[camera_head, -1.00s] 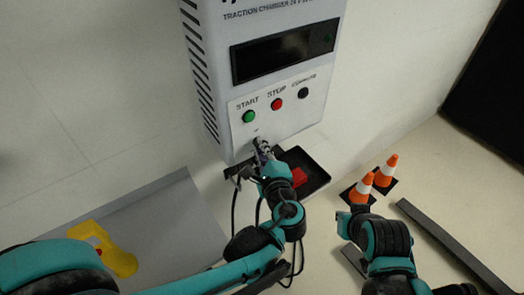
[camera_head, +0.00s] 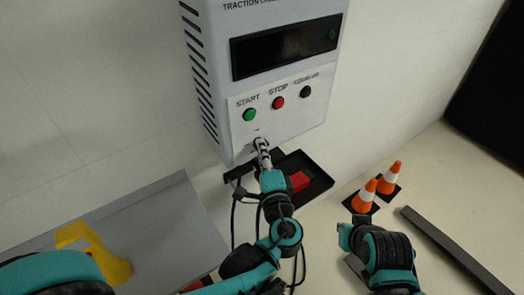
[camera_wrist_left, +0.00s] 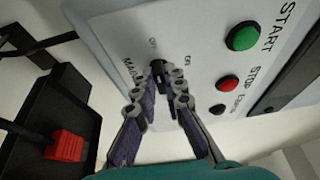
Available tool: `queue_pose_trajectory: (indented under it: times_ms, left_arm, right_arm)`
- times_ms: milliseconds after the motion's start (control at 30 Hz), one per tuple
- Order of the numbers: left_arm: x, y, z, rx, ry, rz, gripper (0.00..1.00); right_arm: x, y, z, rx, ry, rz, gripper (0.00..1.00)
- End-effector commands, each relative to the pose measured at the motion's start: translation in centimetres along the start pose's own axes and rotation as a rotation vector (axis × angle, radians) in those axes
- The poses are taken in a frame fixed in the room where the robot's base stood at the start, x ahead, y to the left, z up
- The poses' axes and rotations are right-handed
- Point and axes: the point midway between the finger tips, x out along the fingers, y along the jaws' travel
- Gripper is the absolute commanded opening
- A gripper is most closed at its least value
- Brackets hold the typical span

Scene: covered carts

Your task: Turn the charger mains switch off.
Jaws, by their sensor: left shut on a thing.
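The traction charger (camera_head: 215,75) is a white wall box with a dark display, a green START button (camera_head: 250,114) and a red STOP button (camera_head: 278,103). In the left wrist view its black mains switch (camera_wrist_left: 157,70) sits between small printed labels on the lower panel. My left gripper (camera_head: 260,142) reaches up to this panel; in its wrist view the fingertips (camera_wrist_left: 159,92) are shut on the switch from both sides. The fingers partly cover the switch, and its exact setting is hard to read. My right gripper (camera_head: 343,232) is away from the charger, low at right; its fingers are unclear.
A black tray holder with a red connector (camera_head: 300,181) is below the charger, with black cables hanging beside it. Two orange cones (camera_head: 365,195) stand on the floor to the right, near a dark bar (camera_head: 455,248). A yellow object (camera_head: 108,262) lies on a grey surface at left.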

Motion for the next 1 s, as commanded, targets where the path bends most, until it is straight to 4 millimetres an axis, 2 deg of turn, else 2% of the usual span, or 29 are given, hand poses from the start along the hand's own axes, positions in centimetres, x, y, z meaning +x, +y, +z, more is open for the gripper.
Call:
queue_pose_trajectory:
  times_ms: [300,333,400,767,867,1000]
  left_arm:
    - [0.1,-0.2,0.0,0.001,-0.003,-0.004,0.0]
    - [0.1,-0.2,0.0,0.001,-0.003,-0.004,0.18]
    - [0.1,-0.2,0.0,0.001,-0.003,-0.003,0.31]
    - [-0.4,-0.1,0.0,0.0,0.0,-0.001,0.31]
    - [-1.7,-0.1,-0.1,0.0,0.003,-0.001,0.31]
    - [-4.6,-0.1,-0.2,0.0,0.006,-0.001,0.31]
  right_arm:
    - [0.0,0.0,0.0,0.0,0.0,0.0,0.0]
    - [0.0,0.0,0.0,0.0,0.0,0.0,0.0]
    - [0.0,0.0,0.0,0.0,0.0,0.0,0.0]
    - [0.0,0.0,0.0,0.0,0.0,0.0,0.0]
    - [0.0,0.0,0.0,0.0,0.0,0.0,0.0]
    - [0.0,0.0,0.0,0.0,0.0,0.0,0.0]
